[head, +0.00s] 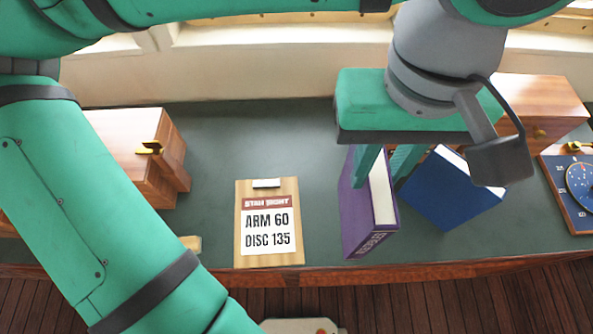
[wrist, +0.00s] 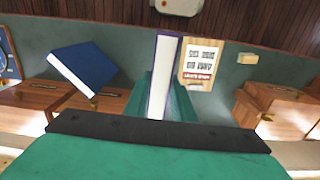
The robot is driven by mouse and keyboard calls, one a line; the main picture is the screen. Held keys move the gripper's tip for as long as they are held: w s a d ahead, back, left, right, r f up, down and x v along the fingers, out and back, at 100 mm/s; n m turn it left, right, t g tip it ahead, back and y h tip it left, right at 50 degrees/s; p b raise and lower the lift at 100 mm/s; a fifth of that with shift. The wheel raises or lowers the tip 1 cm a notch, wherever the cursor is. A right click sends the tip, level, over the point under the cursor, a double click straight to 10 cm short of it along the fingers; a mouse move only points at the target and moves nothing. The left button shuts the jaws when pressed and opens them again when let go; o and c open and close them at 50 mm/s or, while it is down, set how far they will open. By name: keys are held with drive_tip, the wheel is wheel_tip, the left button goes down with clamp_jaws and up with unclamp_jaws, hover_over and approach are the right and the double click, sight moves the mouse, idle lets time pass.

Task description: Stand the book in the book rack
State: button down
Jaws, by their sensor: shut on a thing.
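My gripper (head: 380,178) is shut on a purple book (head: 357,212), with one finger on each side of it. The book is upright, its pale page edge facing up and its lettered spine end toward the front of the desk. I cannot tell whether its lower edge touches the desk. In the wrist view the purple book (wrist: 165,70) stands between the fingers (wrist: 160,95). A blue book (head: 440,192) is just right of it, at an angle; it also shows in the wrist view (wrist: 88,66). I cannot make out a book rack for certain.
The dark green desk top (head: 225,130) has a clipboard (head: 283,225) with a printed card left of the book. A wooden box (head: 130,135) with a brass fitting is at left, another (head: 545,95) at right. A blue dial board (head: 578,185) is far right. The desk's front edge (head: 400,264) is close.

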drive_tip(key=shift+w+a, duration=0.15)
drive_tip(key=shift+a, duration=0.6)
drive_tip(key=w+d+f, duration=0.2)
drive_tip(key=w+f, duration=1.1)
drive_tip(key=shift+w, duration=0.4)
drive_tip(key=c, duration=1.9)
unclamp_jaws()
drive_tip(key=shift+f, duration=0.15)
drive_tip(key=o, duration=0.4)
